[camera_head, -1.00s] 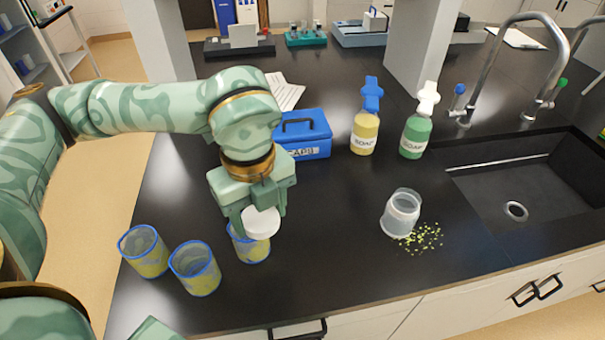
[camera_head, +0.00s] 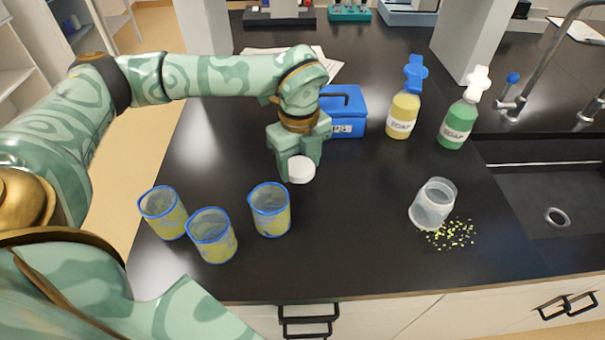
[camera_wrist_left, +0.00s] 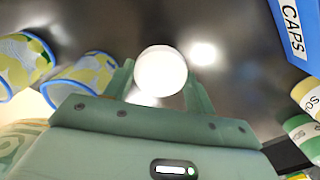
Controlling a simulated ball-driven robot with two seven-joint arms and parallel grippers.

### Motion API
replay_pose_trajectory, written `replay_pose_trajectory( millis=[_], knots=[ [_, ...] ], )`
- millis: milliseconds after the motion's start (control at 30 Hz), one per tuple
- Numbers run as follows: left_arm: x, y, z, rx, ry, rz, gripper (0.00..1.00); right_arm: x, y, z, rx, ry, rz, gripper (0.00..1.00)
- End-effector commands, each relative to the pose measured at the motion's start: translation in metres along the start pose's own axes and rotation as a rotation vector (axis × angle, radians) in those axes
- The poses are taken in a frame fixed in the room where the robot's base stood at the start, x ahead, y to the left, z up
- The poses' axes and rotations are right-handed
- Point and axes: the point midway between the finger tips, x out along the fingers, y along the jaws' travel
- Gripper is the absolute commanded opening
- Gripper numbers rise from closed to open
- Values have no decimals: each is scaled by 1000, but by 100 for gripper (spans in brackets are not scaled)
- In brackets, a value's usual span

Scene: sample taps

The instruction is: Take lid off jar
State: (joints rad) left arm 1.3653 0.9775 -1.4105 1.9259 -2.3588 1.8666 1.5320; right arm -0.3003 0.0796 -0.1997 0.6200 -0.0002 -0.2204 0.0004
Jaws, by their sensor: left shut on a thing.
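My left gripper (camera_head: 298,166) is shut on a round white lid (camera_head: 302,172). The lid also shows between the fingers in the left wrist view (camera_wrist_left: 161,72). The gripper holds it behind and a little right of the nearest jar (camera_head: 270,212), apart from it. That jar is a clear beaker-like container with a blue rim and yellowish contents, open at the top. Two similar open jars stand to its left, one in front (camera_head: 212,237) and one at the far left (camera_head: 163,214). My right gripper is out of view.
A blue caps box (camera_head: 347,108) stands just behind the gripper. Yellow (camera_head: 403,114) and green (camera_head: 457,125) soap bottles stand to its right. A tilted clear cup (camera_head: 434,203) lies near scattered yellow-green bits (camera_head: 452,234). A sink (camera_head: 550,195) is at right. The middle counter is clear.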

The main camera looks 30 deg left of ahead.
Motion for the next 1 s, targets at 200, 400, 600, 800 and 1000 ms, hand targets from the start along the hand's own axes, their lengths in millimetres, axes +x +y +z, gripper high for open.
replay_pose_trajectory(
  millis=[200, 400, 600, 800, 1000],
  knots=[
    [14, -8, 7, -1, 0, 1, 28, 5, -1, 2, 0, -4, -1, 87],
    [46, -9, 8, 2, 1, 3, 28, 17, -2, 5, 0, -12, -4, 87],
    [45, -9, 8, 1, 0, 0, 28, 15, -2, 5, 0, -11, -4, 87],
    [48, -9, 8, 0, 0, 0, 66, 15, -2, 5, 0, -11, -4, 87],
    [48, -9, 8, 0, 0, 0, 77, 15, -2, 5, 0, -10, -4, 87]
  ],
)
